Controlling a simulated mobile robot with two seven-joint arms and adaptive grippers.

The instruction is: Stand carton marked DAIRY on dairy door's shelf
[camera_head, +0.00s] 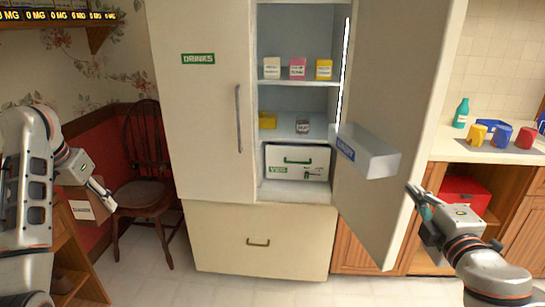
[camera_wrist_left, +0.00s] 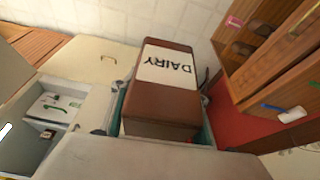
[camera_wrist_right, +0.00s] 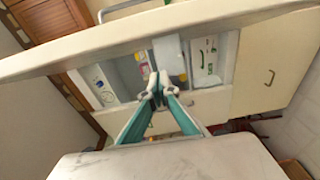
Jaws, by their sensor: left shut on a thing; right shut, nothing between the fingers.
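The brown carton with a white DAIRY label (camera_wrist_left: 168,68) is between the teal fingers of my left gripper (camera_wrist_left: 165,130). In the head view the carton (camera_head: 72,191) is at the left, before the chair, and my left gripper (camera_head: 98,190) is shut on it, well away from the fridge. The fridge's right door (camera_head: 395,90) stands open. Its inner side bears a pale door shelf (camera_head: 375,164) with a blue label too small to read surely; no item shows on it. My right gripper (camera_head: 418,197) is shut and empty by this door's outer edge; its teal tips show in the right wrist view (camera_wrist_right: 158,88).
The left door marked DRINKS (camera_head: 200,120) is closed. Inside the fridge are small cartons (camera_head: 298,69) and a VEG drawer (camera_head: 297,163). A wooden chair (camera_head: 146,190) stands left of the fridge. A counter (camera_head: 470,150) with a bottle and mugs is at the right.

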